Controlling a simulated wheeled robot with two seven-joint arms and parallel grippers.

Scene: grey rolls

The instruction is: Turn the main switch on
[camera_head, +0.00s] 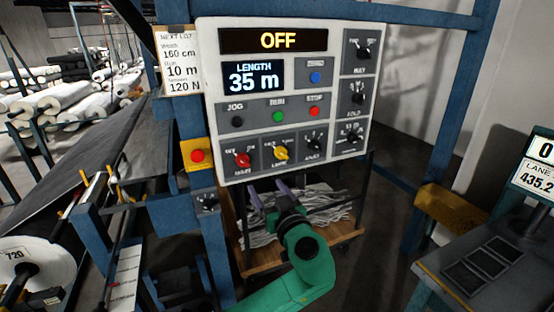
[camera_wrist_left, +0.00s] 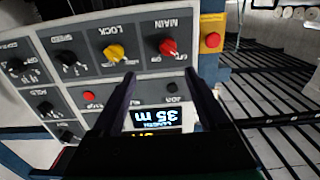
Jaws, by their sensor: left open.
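The control panel (camera_head: 297,98) is a light grey box whose top display reads OFF, with a second display reading LENGTH 35 m. The main switch (camera_head: 243,160) is a red rotary knob at the panel's lower left; it also shows in the left wrist view (camera_wrist_left: 168,47), labelled MAIN. A yellow knob (camera_head: 281,153) labelled LOCK in the wrist view sits beside it. My left gripper (camera_head: 267,190) is open and empty, just below the panel's lower edge in the head view, apart from the red knob. My right gripper is not in view.
A red button on a yellow box (camera_head: 197,156) is left of the panel. Blue posts frame the panel. A wooden cart (camera_head: 262,262) with grey scraps stands below. A scale table (camera_head: 492,262) is at right. Several black knobs and small buttons fill the panel.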

